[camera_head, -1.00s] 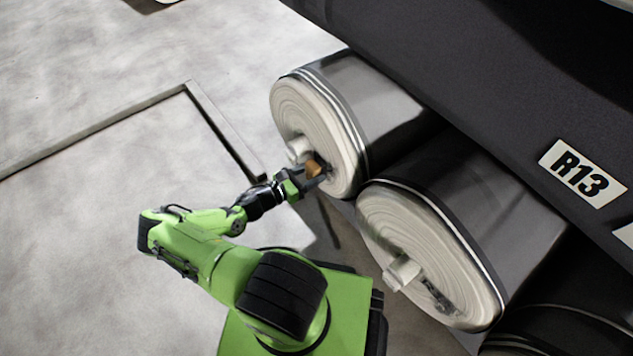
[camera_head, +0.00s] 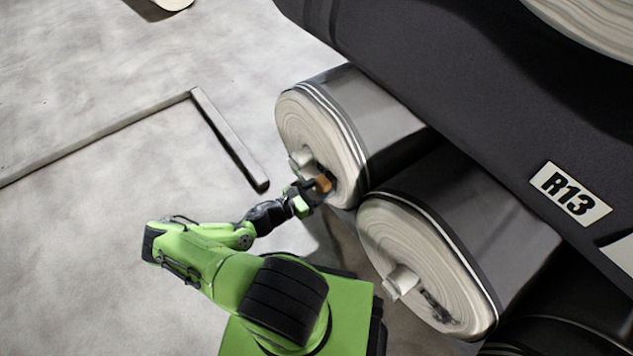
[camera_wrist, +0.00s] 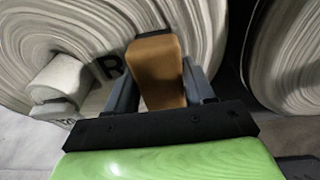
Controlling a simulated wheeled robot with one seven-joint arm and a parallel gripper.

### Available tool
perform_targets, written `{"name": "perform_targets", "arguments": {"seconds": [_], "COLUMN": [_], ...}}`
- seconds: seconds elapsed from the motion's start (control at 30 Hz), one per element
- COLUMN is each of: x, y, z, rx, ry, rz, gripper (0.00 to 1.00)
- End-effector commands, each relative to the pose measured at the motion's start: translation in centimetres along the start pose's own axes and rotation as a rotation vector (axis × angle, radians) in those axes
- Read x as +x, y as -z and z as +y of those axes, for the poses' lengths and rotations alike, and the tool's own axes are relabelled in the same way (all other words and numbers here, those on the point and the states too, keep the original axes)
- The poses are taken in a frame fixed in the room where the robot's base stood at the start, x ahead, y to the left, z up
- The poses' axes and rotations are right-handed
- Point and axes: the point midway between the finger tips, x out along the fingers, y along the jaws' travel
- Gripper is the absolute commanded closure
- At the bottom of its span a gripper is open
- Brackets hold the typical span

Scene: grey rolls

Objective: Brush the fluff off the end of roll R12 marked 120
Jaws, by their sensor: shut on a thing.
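My gripper (camera_head: 316,190) is shut on a brown wooden block, seemingly the brush (camera_head: 323,183). The block also stands between the fingers in the wrist view (camera_wrist: 157,70). It is in front of the lower right part of a pale, layered roll end (camera_head: 300,112), beside its protruding core. In the wrist view this roll end (camera_wrist: 50,35) shows a black letter R and part of a small label below the core (camera_wrist: 60,82). The rest of the lettering is hidden by the block. Bristles and contact with the face are hidden, and I cannot make out fluff.
A second roll end (camera_head: 410,245) with a protruding core and dark marks lies close to the right. A large dark roll labelled R13 (camera_head: 570,193) overhangs at upper right. A low bar (camera_head: 228,137) lies on the floor at left. Open floor is on the left.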

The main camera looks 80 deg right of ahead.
Motion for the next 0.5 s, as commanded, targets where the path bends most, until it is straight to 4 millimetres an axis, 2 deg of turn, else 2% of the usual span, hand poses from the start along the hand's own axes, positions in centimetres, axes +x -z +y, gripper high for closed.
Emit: {"name": "perform_targets", "arguments": {"seconds": [0.4,0.5], "x": [0.2,0.3], "y": [-0.1,-0.1], "z": [-3.8,-4.2], "rx": [-0.003,-0.002], "ry": [0.000,0.001], "rz": [-0.002,-0.002], "gripper": [0.71,0.71]}}
